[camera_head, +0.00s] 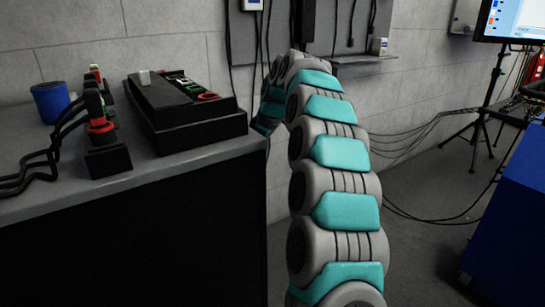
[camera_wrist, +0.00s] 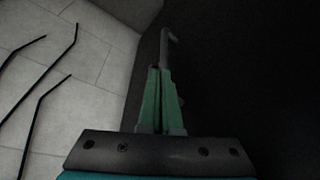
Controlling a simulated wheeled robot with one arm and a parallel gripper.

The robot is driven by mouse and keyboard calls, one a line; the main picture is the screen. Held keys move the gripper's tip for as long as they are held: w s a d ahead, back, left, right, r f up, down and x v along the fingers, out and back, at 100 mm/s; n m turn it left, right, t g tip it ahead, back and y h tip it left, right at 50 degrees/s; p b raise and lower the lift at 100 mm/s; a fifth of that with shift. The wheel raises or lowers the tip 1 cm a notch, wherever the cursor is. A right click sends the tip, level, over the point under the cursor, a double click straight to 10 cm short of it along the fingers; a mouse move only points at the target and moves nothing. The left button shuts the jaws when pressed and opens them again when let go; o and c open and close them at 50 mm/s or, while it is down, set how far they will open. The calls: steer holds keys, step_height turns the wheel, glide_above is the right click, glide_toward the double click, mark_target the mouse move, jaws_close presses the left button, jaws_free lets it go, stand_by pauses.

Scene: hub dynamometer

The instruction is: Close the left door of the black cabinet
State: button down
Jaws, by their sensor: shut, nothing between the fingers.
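The black cabinet (camera_head: 140,245) stands at the left in the head view, with a grey top and a plain dark face toward me. I cannot make out its left door or how far it is open. My arm reaches past the cabinet's right edge, and its far end is hidden behind the cabinet. In the wrist view my gripper (camera_wrist: 160,70) has its green fingers shut and empty. A dark surface (camera_wrist: 250,80) fills the right side, probably part of the cabinet. A grey bent bar (camera_wrist: 166,45) shows just beyond the fingertips; contact with it cannot be told.
On the cabinet top are a black device (camera_head: 190,115), a blue cup (camera_head: 50,101) and cabled connectors (camera_head: 103,135). A grey block wall (camera_head: 185,35) stands behind. Cables hang along it. A blue cart (camera_head: 515,225) is at the right, with open floor before it.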

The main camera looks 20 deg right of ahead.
steer(key=shift+w+a, duration=0.2)
steer(key=shift+a, duration=1.9)
steer(key=shift+n, duration=0.3)
